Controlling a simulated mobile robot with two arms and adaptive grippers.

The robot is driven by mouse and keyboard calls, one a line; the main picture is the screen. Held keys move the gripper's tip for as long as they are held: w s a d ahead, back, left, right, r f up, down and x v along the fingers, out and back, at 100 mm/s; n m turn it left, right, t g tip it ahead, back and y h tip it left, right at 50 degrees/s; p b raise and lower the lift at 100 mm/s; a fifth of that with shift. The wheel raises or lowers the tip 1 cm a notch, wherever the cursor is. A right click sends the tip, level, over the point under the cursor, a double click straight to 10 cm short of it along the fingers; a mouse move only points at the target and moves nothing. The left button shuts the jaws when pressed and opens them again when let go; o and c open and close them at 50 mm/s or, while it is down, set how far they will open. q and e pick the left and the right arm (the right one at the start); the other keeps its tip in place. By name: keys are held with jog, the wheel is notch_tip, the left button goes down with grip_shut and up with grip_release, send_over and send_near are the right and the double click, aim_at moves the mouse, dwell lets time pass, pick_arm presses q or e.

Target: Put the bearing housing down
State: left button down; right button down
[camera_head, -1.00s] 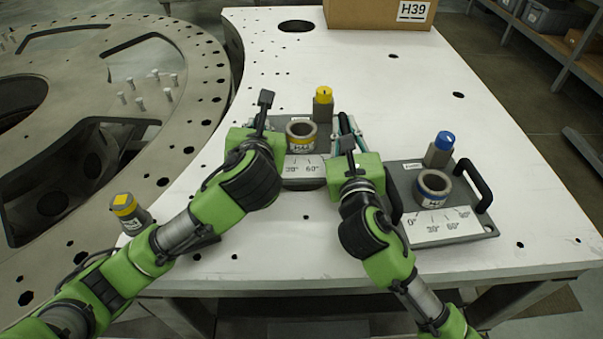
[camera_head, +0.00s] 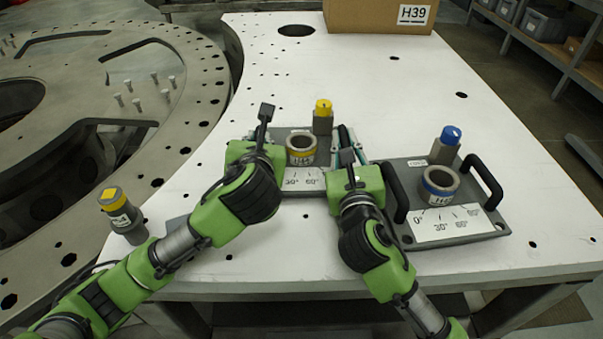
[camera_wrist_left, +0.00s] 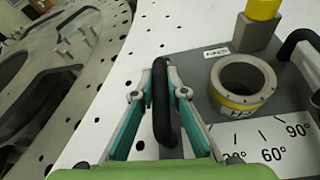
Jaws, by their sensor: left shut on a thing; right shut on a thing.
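The bearing housing is a grey ring with a yellow band (camera_head: 301,150). It stands on a grey plate with a white angle label and a yellow-capped post (camera_head: 323,118). It also shows in the left wrist view (camera_wrist_left: 242,84). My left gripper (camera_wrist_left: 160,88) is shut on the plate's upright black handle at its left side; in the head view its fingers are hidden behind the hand. My right gripper (camera_head: 346,140) is at the plate's right handle and shut on it, mostly hidden by its hand. The plate is level, at or just above the white table (camera_head: 400,105); contact cannot be told.
A similar plate with a blue-banded ring (camera_head: 440,186) and blue-capped post stands close to the right of my right gripper. A yellow-capped cylinder (camera_head: 120,215) stands at the left. A cardboard box (camera_head: 365,15) is at the back. The table's middle back is clear.

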jog(key=shift+s, duration=0.1)
pick_arm(q)
jog(key=c, duration=2)
grip_release()
jog(key=shift+s+d+f, duration=0.1)
jog(key=shift+s+f, duration=0.1)
jog(key=shift+f, duration=0.1)
pick_arm(e)
jog(key=c, duration=2)
grip_release()
jog(key=shift+s+d+f, duration=0.1)
jog(key=shift+f, duration=0.1)
